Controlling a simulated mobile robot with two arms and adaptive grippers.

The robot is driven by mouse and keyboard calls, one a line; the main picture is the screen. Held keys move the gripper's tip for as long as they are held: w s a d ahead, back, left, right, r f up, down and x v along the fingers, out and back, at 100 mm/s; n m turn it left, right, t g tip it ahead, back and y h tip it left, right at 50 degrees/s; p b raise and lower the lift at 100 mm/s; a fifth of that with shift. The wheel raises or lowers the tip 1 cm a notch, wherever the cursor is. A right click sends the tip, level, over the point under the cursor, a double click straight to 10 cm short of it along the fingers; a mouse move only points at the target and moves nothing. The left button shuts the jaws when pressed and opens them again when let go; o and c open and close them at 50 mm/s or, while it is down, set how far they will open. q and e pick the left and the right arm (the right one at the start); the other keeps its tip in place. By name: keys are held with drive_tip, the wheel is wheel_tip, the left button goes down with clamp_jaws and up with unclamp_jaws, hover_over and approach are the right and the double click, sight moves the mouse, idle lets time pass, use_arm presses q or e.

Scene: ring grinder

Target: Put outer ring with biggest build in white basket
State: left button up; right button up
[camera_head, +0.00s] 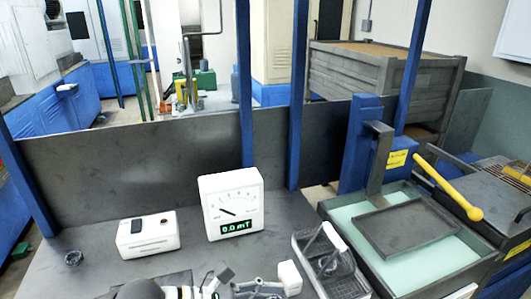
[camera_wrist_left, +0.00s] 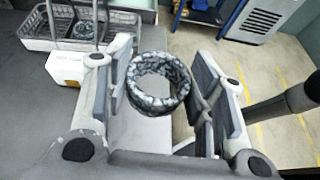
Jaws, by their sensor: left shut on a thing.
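My left gripper (camera_wrist_left: 158,90) is shut on a dark, mottled outer ring (camera_wrist_left: 158,106), held between its two finger pads. In the head view, my left gripper (camera_head: 243,285) is at the bottom edge, and I cannot make out the held ring there. A grey-white basket (camera_head: 307,263) with a white handle stands to the right of the gripper. It also shows at the upper left of the wrist view (camera_wrist_left: 38,44), with what looks like a dark ring inside. Another small dark ring (camera_head: 73,258) lies at the table's left. My right gripper is not in view.
A white meter (camera_head: 232,203) reading 0.0 mT stands on the grey table beside a white box with a dark button (camera_head: 147,235). A small white block (camera_head: 290,277) sits between gripper and basket.

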use_arm(q)
drive_tip(key=w+a+r+n+t, duration=0.2)
drive_tip(key=w+a+r, duration=0.15)
drive_tip(key=a, duration=0.45)
drive_tip(key=s+a+f+n+t+y, duration=0.1)
drive_tip(key=a+f+n+t+y, duration=0.1)
drive_tip(key=a, duration=1)
drive_tip(key=shift+s+f+n+t, duration=0.3)
drive_tip(key=shift+f+n+t, duration=0.15)
drive_tip(key=shift+t, duration=0.15)
drive_tip(key=shift+a, duration=0.1)
